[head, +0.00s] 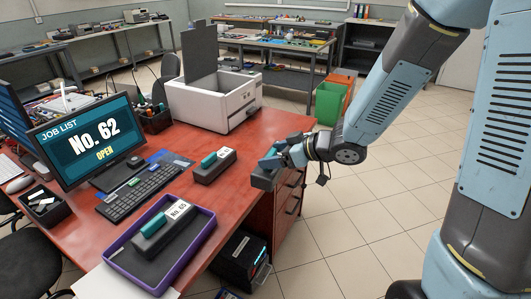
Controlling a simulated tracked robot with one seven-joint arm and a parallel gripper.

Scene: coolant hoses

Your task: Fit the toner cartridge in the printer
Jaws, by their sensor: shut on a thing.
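The white printer (213,103) stands at the back of the red desk with its dark lid (199,52) raised. My gripper (272,160) is at the desk's right edge, in front of the printer, shut on a dark toner cartridge (263,180) with a blue part on top. My fingers cover much of it, and no label on it can be read. A second cartridge (211,172) with a teal grip and a white label lies on the desk to the left. A third (160,240), labelled No. 65, lies in a purple-rimmed tray (207,218).
A monitor (85,137) at the left reads "JOB LIST No. 62 OPEN". A keyboard (137,191), a small dark box (42,206) and a pen holder (153,117) also occupy the desk. Green (329,103) and orange bins stand behind my gripper. Tiled floor is open at the right.

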